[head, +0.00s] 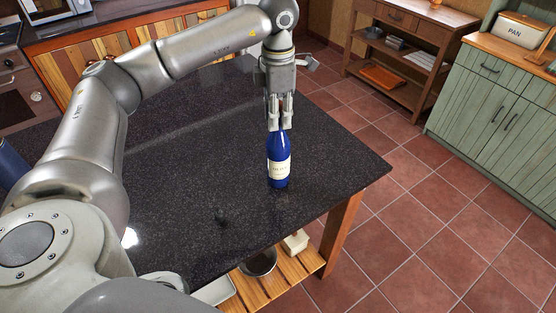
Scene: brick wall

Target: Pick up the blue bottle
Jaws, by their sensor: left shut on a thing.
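The blue bottle (278,178) has a pale label and is upright at the right part of the dark speckled table (200,190). My left gripper (279,122) comes down from above and is shut on the bottle's neck, which its fingers partly hide. I cannot tell whether the bottle's base touches the tabletop. My right gripper is not in view.
The tabletop around the bottle is mostly clear. A wooden lower shelf (290,275) holds a dark bowl (260,262) and a pale block (295,242). A green cabinet (490,105) and a wooden shelf unit (405,60) stand beyond the tiled floor.

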